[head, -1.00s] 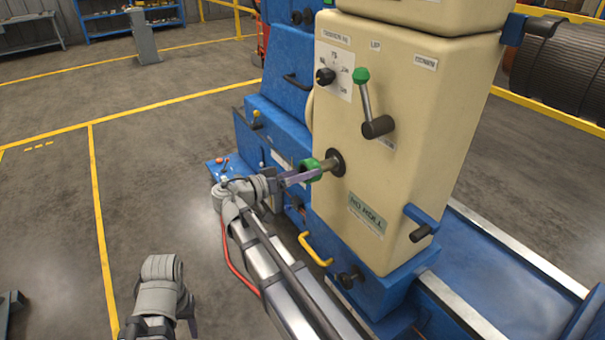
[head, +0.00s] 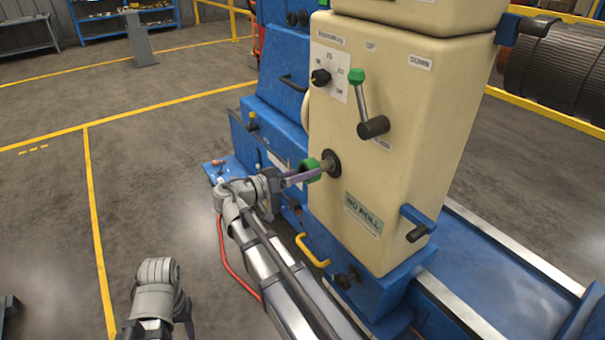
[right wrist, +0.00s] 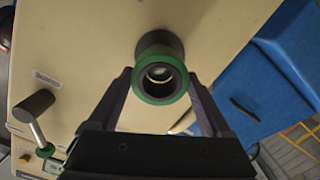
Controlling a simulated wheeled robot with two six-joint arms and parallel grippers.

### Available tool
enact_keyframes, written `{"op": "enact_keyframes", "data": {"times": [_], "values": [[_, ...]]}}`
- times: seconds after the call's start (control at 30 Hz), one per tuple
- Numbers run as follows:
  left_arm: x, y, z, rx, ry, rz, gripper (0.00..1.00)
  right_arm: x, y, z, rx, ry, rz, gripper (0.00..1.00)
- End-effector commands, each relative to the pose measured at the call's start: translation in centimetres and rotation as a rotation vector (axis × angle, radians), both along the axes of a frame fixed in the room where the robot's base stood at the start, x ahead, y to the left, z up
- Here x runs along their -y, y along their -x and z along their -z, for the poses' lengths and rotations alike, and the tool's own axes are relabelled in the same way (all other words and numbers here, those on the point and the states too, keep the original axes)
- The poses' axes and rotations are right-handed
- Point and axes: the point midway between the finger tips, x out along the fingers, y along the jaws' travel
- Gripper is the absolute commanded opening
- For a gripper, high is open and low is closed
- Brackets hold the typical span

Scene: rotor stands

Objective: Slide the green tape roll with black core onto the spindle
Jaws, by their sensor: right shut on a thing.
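My right gripper (head: 296,178) is shut on the green tape roll (head: 308,165), right in front of the cream machine face. The roll's green ring (right wrist: 160,100) and black core also show in the right wrist view, between the two fingers. The spindle (head: 326,167) sticks out of a dark collar and lines up with the roll's hole. A pale round end shows inside the core in the wrist view; I cannot tell how far the roll is around the spindle. My left gripper (head: 187,318) is low at the left, partly hidden, its jaws unclear.
A green-knobbed lever (head: 362,100) stands above the spindle, and a "NO ROLL" label (head: 363,214) is below it. A yellow handle (head: 312,250) and a blue bracket with a black grip (head: 418,222) jut out lower down.

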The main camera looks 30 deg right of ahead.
Motion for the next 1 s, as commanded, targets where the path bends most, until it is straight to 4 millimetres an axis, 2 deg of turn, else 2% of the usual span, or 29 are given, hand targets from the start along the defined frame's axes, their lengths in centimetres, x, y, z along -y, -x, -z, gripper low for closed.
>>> {"op": "enact_keyframes", "data": {"times": [1.0], "values": [[0.0, 0.0, 0.3, 0.0, 0.0, 0.0, 0.5, 2.8, -0.2, 0.2, 0.0, 0.0, 0.001, 0.34]]}}
